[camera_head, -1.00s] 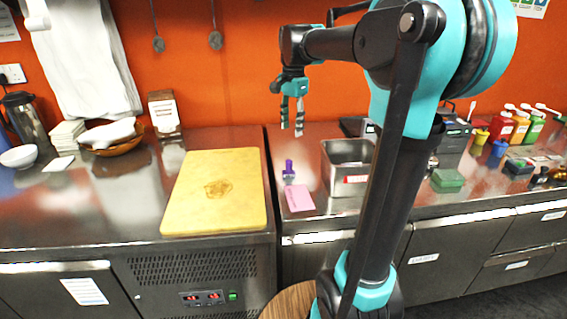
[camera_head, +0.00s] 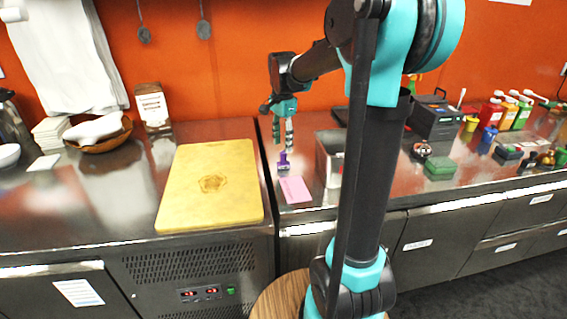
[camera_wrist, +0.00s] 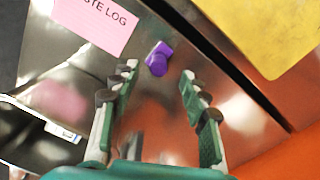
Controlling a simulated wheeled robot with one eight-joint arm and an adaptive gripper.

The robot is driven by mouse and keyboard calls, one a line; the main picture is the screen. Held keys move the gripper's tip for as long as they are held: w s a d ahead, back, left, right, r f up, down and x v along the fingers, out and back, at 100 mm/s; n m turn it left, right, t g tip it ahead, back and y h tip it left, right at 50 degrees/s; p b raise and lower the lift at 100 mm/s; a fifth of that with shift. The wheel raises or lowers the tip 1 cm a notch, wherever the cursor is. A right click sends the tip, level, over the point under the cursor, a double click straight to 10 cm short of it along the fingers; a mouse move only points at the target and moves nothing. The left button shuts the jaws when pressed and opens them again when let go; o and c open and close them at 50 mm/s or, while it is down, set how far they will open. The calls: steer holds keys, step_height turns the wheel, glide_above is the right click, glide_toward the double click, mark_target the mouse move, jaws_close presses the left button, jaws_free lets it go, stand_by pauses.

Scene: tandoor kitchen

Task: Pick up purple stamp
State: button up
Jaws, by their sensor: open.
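The purple stamp (camera_head: 283,160) stands on the steel counter just behind the pink card. In the wrist view the purple stamp (camera_wrist: 158,60) lies between my two fingers, a little beyond their tips. My gripper (camera_head: 283,140) is open and empty, pointing down close above the stamp. In the wrist view my gripper (camera_wrist: 157,80) has its fingers spread on either side of the stamp, apart from it. The stamp's lower part is hard to make out.
A pink card (camera_head: 295,189), reading "STE LOG" in the wrist view, lies in front of the stamp. A yellow cutting board (camera_head: 210,185) is to the left, across a counter seam. A steel container (camera_head: 328,160) stands close to the right, partly hidden by my arm.

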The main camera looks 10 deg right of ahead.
mark_target(284, 153)
steer(key=shift+d+f, duration=0.15)
steer(key=shift+f, duration=1.2)
steer(key=shift+d+f, duration=0.1)
steer(key=shift+f, duration=1.2)
steer(key=shift+c, duration=0.3)
jaws_close()
